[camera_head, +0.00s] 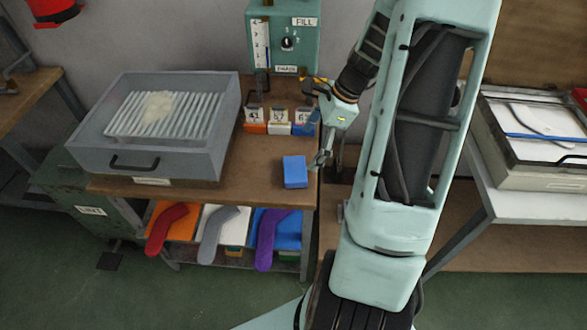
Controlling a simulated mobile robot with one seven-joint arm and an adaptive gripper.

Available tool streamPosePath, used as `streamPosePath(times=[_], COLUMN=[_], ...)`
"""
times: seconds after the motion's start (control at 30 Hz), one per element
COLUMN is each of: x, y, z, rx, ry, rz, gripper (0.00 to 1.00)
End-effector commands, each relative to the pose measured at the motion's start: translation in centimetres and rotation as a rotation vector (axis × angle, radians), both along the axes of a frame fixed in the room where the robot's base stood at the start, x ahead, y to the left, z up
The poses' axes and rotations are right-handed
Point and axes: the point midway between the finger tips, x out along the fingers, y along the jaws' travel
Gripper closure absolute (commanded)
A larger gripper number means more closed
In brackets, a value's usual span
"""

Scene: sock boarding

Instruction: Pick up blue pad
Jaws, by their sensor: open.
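The blue pad (295,172) is a small blue block lying on the brown wooden table top, near its front right corner. My gripper (321,160) hangs just right of the pad, pointing down, with its fingers close to the table's right edge. It is open, and I see nothing between its fingers. The gripper looks apart from the pad, but its exact height above the table is hard to tell from this view.
Behind the pad stand small numbered bins (281,128) and a green FILL box (285,35). Bare table lies left of the pad.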

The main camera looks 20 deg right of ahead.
Motion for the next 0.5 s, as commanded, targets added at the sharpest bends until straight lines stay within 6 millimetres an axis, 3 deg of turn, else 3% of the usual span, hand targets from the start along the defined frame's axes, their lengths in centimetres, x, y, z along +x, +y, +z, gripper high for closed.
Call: streamPosePath(times=[0.1, 0.37, 0.5], x=[0.2, 0.5, 0.6], y=[0.7, 1.6, 2.6], z=[-1.8, -3.8, -5.7], rx=[0.001, -0.001, -0.001], ry=[0.002, 0.001, 0.001], rz=[0.003, 0.004, 0.006], gripper=[0.07, 0.07, 0.07])
